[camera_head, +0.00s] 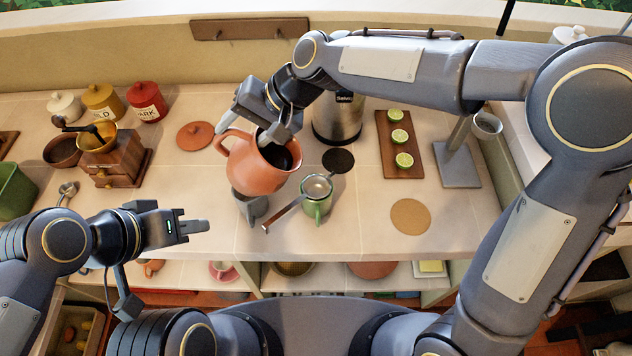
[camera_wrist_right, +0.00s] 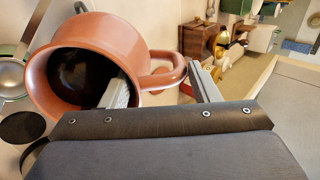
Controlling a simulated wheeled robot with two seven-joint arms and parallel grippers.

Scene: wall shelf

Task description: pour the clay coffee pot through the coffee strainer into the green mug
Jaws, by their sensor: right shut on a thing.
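The clay coffee pot (camera_head: 250,168) is orange-brown, with its dark mouth leaning right, toward the mug. My right gripper (camera_head: 277,128) is shut on the pot's wall on the handle side. In the right wrist view one finger reaches inside the mouth of the pot (camera_wrist_right: 120,38) and the other is outside, by the handle. The green mug (camera_head: 318,207) stands upright on the counter, right of and below the pot. The coffee strainer (camera_head: 318,187) sits over the mug's top, its handle pointing lower left. My left gripper (camera_head: 195,226) is empty above the counter's front edge; its jaw opening is unclear.
A grey stand (camera_head: 252,208) shows below the pot. A dark disc (camera_head: 338,160) and a metal canister (camera_head: 337,122) are behind the mug. A board with lime halves (camera_head: 414,170), a cork coaster (camera_head: 411,217) and a grey stand base (camera_head: 457,170) are right. A coffee grinder (camera_head: 122,165) is left.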

